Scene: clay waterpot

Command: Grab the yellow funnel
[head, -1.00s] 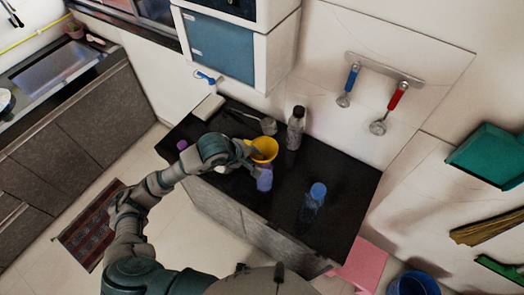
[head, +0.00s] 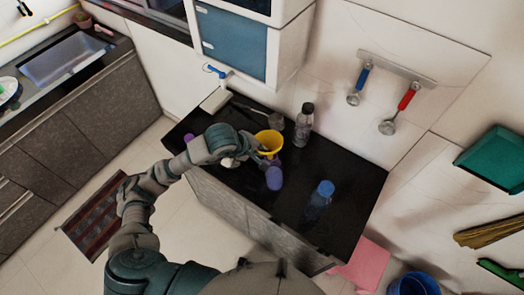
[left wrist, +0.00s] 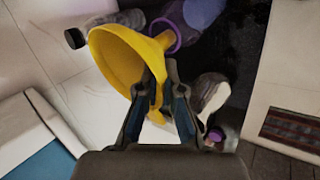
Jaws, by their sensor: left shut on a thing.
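The yellow funnel (head: 269,140) is over the dark counter, just behind and above a purple bottle (head: 274,179) in the head view. My left gripper (head: 259,153) is at the funnel's near left side. In the left wrist view the funnel (left wrist: 118,62) is large, with its narrow end toward a purple bottle (left wrist: 177,20). My left gripper's fingers (left wrist: 159,98) are closed on a yellow part of the funnel's side. Whether the spout still touches the bottle is unclear. My right gripper is not in view.
On the dark counter (head: 240,190), a clear bottle with a dark cap (head: 304,125) stands behind the funnel and a blue-capped bottle (head: 319,198) stands to the right. A white block (head: 215,100) lies at the back left. Ladles (head: 395,113) hang on the wall.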

